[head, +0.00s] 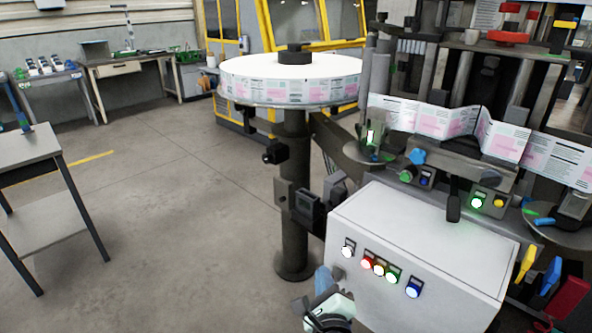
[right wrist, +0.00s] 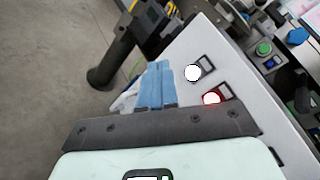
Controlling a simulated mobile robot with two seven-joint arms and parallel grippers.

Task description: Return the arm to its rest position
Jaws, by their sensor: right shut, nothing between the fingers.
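My right gripper (head: 323,275) shows at the bottom middle of the head view, in front of the left side of the white control box (head: 420,245). Its blue fingers are together with nothing between them. In the right wrist view the closed blue fingers (right wrist: 157,85) point toward the box's left edge, beside a white button (right wrist: 193,73) and a red button (right wrist: 211,99). I cannot tell whether they touch the box. My left gripper is in neither view.
A reel of labels (head: 290,80) sits on a dark post (head: 295,200) behind the box, its label web (head: 500,140) running right. A grey side table (head: 28,147) stands at the left. The floor (head: 170,220) between is clear.

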